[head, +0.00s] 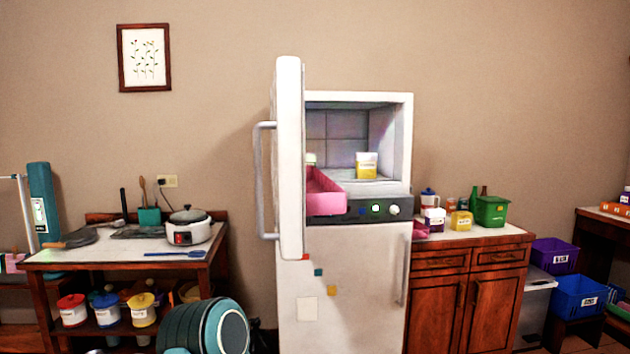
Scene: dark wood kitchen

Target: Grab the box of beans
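No box in the head view can be read as beans. A yellow and white container (367,166) stands on the shelf inside the open upper compartment of the white fridge (340,285). A small yellow box (461,221) stands on the right counter, beside a white and purple container (434,219). Their labels are too small to read. The upper fridge door (290,160) stands open toward me and hides the left part of the compartment. A pink bin (324,194) shows at the inner side of the door. Neither of my grippers is in view.
A green bin (491,210) and bottles share the right counter (470,236). Purple (553,257) and blue (580,297) bins stand right of it. A rice cooker (188,226) is on the left table. A large teal round object (203,328) lies before the fridge's left side.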

